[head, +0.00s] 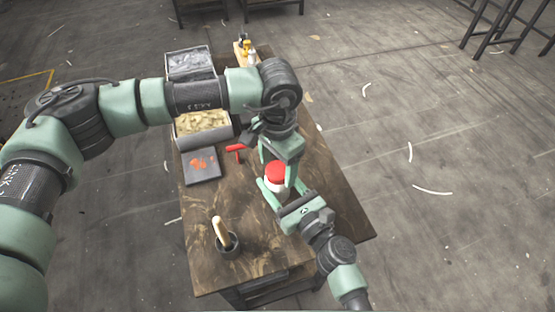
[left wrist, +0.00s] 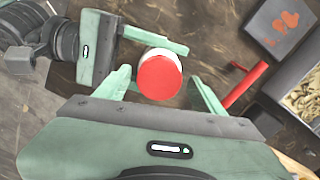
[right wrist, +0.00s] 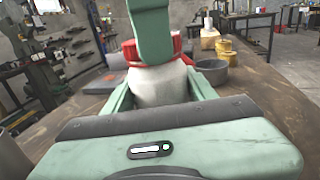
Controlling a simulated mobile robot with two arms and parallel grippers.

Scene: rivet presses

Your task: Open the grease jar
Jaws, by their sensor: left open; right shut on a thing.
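The grease jar is a white jar with a red lid (head: 275,172), upright on the wooden table. My right gripper (head: 277,192) is shut on the white body (right wrist: 160,85), its fingers on either side of it. The red lid (left wrist: 159,76) shows from above in the left wrist view, seated on the jar. My left gripper (left wrist: 165,82) is open above the jar, its fingers spread on either side of the lid. Whether they touch the lid I cannot tell. One left finger hides part of the lid in the right wrist view.
A dark cup with a wooden-handled tool (head: 228,242) stands at the near left of the table (head: 200,270). A dark pad with orange marks (head: 201,165), a red tool (head: 234,149) and a bin of pale parts (head: 203,124) lie beyond. Yellow bottles (head: 246,48) stand at the far end.

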